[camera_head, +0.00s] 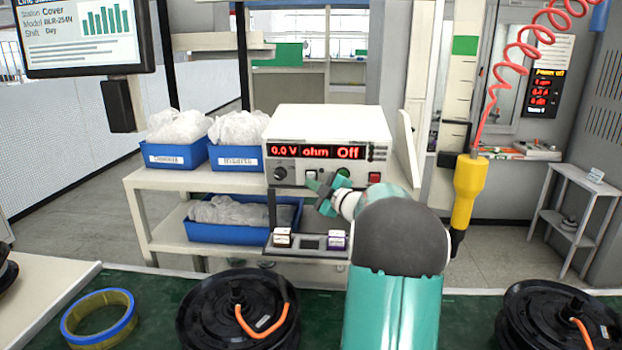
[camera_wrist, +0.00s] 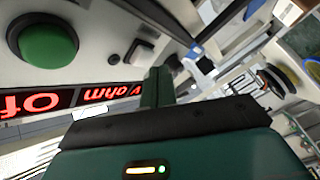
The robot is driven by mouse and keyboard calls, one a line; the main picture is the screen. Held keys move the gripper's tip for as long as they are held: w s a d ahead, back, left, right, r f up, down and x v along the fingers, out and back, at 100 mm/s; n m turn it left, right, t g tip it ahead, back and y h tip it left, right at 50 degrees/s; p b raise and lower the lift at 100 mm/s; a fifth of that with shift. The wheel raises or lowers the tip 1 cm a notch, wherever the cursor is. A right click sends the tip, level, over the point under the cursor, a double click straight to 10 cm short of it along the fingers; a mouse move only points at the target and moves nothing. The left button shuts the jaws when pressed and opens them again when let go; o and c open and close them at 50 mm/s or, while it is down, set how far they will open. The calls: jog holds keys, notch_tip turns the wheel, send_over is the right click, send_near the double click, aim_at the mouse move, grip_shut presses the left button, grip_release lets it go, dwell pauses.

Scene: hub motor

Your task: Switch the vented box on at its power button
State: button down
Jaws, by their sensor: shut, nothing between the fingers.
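The vented box (camera_head: 328,120) is a white instrument on the upper shelf. Its red display reads "0.0 V ohm Off", and part of the display shows upside down in the wrist view (camera_wrist: 70,98). Below the display in the head view are a black knob (camera_head: 280,173), a pale square button (camera_head: 311,175) and a round green button (camera_head: 343,173). The green button (camera_wrist: 48,42) is large at upper left in the wrist view, with the pale button (camera_wrist: 140,52) beside it. My gripper (camera_head: 316,187) is shut and empty just before the panel, below the pale button. Contact cannot be told.
Blue bins with bagged parts (camera_head: 175,153) stand left of the box. A yellow tool (camera_head: 469,190) hangs at right on a red coil. Black hub motors (camera_head: 205,318) lie on the green bench.

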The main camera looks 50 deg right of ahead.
jog(key=shift+w+d, duration=0.1)
dwell(0.7)
jog(key=shift+w+d, duration=0.15)
jog(key=shift+d, duration=0.05)
jog(key=shift+w+d+r, duration=0.1)
jog(key=shift+w+d, duration=0.2)
jog(key=shift+d, duration=0.05)
dwell(0.8)
dwell(0.4)
jog(key=shift+s+a, duration=0.55)
jog(key=shift+a, duration=0.1)
jog(key=shift+s+a+f, duration=0.25)
jog(key=shift+s+a, duration=0.55)
jog(key=shift+a, duration=0.2)
jog(key=shift+s+a+f, duration=0.2)
jog(key=shift+s+a, duration=0.55)
jog(key=shift+a, duration=0.2)
jog(key=s+a+f, duration=0.1)
jog(key=s+a, duration=0.3)
jog(key=a, duration=0.1)
jog(key=shift+s+a, duration=0.15)
jog(key=shift+a, duration=0.05)
